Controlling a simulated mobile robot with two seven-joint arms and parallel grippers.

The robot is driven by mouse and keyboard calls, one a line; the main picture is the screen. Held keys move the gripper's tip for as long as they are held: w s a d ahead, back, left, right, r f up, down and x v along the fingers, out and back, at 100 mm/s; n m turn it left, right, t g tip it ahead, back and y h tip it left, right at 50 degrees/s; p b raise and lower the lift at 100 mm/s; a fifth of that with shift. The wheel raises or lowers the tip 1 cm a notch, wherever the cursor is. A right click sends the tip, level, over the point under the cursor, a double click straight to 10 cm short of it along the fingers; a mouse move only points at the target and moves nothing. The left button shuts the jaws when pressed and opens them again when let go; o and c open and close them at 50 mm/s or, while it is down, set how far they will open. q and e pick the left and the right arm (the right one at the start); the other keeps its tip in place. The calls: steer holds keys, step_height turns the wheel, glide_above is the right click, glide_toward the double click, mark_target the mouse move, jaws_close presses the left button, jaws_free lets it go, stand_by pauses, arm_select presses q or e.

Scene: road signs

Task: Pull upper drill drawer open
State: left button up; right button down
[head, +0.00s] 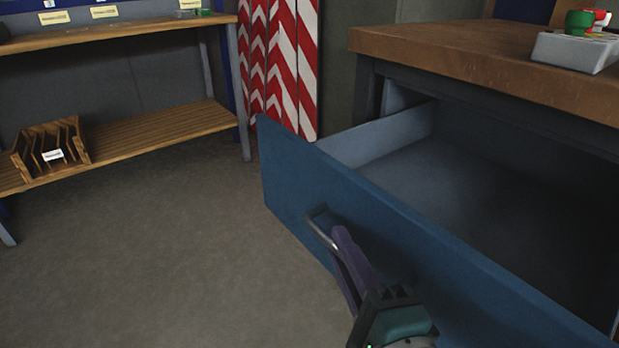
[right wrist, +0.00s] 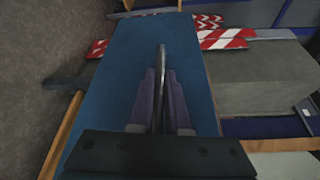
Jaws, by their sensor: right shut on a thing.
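The upper drill drawer is a blue-fronted drawer (head: 400,235) under a wooden bench top. In the head view it stands well out from the bench, and its grey inside shows bare where visible. A metal bar handle (head: 318,226) sits on its front. My right gripper (head: 345,245) is at the handle, its purple fingers shut on the bar. In the right wrist view the handle (right wrist: 162,65) runs between the fingers (right wrist: 160,95), in front of the blue drawer front (right wrist: 125,70). My left gripper is not in view.
The wooden bench top (head: 470,55) carries a grey box (head: 575,52) with red and green parts. At left stands a shelf unit (head: 140,140) with a wooden rack (head: 50,150). Red-and-white chevron boards (head: 283,60) stand behind. The floor (head: 180,250) at left is clear.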

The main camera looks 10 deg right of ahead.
steer(key=shift+a+r, duration=0.1)
steer(key=shift+a, duration=0.1)
steer(key=c, duration=0.9)
jaws_free()
steer(key=shift+s, duration=0.1)
steer(key=shift+s, duration=0.1)
steer(key=s, duration=0.3)
steer(key=s+p, duration=0.1)
steer(key=s, duration=0.5)
steer(key=shift+s+r+p, duration=0.3)
steer(key=shift+s+r, duration=0.05)
